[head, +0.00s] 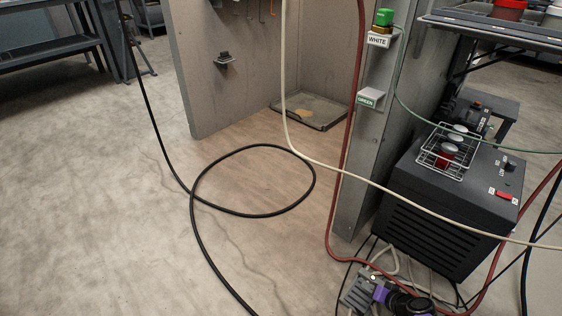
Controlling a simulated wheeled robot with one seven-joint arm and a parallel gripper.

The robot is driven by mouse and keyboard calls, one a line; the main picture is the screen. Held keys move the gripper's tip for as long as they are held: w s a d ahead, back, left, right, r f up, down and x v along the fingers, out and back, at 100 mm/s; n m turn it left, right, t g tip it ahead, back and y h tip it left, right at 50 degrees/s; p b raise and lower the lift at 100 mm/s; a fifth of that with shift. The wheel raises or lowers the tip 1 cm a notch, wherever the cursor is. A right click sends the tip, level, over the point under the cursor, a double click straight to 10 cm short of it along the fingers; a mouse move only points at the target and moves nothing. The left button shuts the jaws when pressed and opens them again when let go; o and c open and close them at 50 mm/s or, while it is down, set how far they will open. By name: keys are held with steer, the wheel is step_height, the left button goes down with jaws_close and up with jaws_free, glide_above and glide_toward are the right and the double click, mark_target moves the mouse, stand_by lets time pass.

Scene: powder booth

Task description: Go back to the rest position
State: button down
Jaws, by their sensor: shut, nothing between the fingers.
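My gripper (355,292) shows at the bottom edge of the head view, right of the middle, with a purple band on my wrist behind it. It is shut and empty. It appears in front of the floor and hoses near the dark box-shaped machine (440,215). Part of my arm is cut off by the lower picture edge.
A black hose (250,214) loops over the open floor. A red hose (345,150) and a cream hose (400,187) hang past the grey post (362,150). A wire rack (447,150) holding cups sits on the machine. A tray (325,124) lies in the booth.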

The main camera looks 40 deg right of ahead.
steer(key=s+d+r+g+h, duration=0.1)
steer(key=s+d+r+h, duration=0.25)
steer(key=d+r, duration=0.3)
step_height(320, 180, up, 8)
steer(key=a+n+h, duration=0.2)
steer(key=a+n, duration=0.1)
steer(key=w+a+r+n+t+y, duration=0.1)
steer(key=a+r+n+t+y, duration=0.2)
steer(key=a+r, duration=0.8)
steer(key=a+r+n+t+y, duration=0.1)
steer(key=a+r+n+t, duration=0.35)
steer(key=a+r, duration=0.65)
steer(key=s+a+r+n+y, duration=0.15)
steer(key=s+a, duration=0.25)
steer(key=a, duration=0.4)
steer(key=s+a+r+n+y, duration=0.1)
steer(key=s+a+r+y, duration=0.25)
steer(key=a, duration=0.55)
step_height(320, 180, up, 36)
steer(key=p, duration=3.6)
steer(key=shift+d, duration=0.2)
